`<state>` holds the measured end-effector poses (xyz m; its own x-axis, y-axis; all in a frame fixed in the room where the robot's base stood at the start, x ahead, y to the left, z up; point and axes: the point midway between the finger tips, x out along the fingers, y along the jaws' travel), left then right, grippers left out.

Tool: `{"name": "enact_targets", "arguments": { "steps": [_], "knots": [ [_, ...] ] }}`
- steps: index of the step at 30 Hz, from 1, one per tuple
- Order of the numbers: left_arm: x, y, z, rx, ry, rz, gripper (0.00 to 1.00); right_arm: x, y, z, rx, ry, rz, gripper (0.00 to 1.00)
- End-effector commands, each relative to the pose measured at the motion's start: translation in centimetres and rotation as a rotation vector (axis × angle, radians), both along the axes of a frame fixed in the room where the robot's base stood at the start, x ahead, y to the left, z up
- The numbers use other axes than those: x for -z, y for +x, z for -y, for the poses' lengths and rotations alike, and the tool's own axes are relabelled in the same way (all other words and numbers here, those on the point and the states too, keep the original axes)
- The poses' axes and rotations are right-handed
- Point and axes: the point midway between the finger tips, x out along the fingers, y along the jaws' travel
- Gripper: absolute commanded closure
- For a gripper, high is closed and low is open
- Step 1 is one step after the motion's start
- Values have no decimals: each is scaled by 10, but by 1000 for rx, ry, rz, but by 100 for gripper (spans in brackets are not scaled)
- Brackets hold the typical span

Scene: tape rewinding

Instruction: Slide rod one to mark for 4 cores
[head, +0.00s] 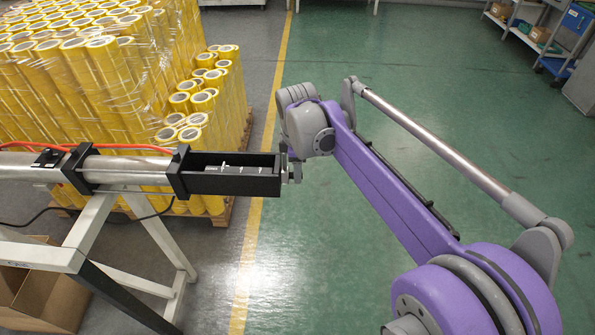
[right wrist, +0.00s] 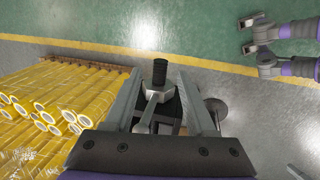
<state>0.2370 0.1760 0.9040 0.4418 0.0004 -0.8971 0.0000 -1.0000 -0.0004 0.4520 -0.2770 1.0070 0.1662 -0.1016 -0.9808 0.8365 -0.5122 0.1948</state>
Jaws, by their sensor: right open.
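A grey metal tube (head: 120,171) runs in from the left and ends in a black open-topped trough (head: 235,184) with small pale marks inside. A rod end with a black ribbed tip (right wrist: 160,72) and a metal nut (right wrist: 158,93) shows in the right wrist view. My right gripper (right wrist: 163,82) is open, with one finger on each side of this rod end; I cannot tell whether they touch it. In the head view my right gripper (head: 292,168) is at the trough's right end, largely hidden by my wrist.
Several yellow tape rolls (head: 100,70) stand on a pallet behind the tube. A white frame (head: 85,235) supports the tube, with a cardboard box (head: 45,290) at lower left. Shelving (head: 540,30) stands far right. Green floor (head: 300,270) is clear around the right arm.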

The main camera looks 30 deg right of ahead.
Motion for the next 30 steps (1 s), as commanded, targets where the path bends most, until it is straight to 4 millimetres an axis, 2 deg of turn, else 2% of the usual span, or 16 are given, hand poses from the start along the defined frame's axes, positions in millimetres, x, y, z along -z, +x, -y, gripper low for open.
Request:
{"name": "enact_targets", "arguments": {
  "steps": [3, 6, 15, 17, 24, 25, 30],
  "knots": [
    [1, 0, 0, 0, 0, -1, 100, 14, 2, 2, 0, 0, 0, 44],
    [2, 0, 0, 0, 0, -1, 100, 20, 3, 2, 1, 0, 0, 44],
    [2, 0, 0, 0, 0, -1, 100, 22, 4, 2, 1, 0, 0, 44],
    [2, 0, 0, 0, 0, -1, 100, 22, 4, 2, 1, 0, 0, 53],
    [2, 0, 0, 0, 0, -1, 100, 22, 4, 2, 0, 0, 0, 96],
    [2, 0, 0, 0, 0, -1, 100, 22, 4, 2, 0, 0, 0, 100],
    [2, 0, 0, 0, 0, -1, 100, 22, 4, 2, 1, 0, 0, 100]
  ]
}}
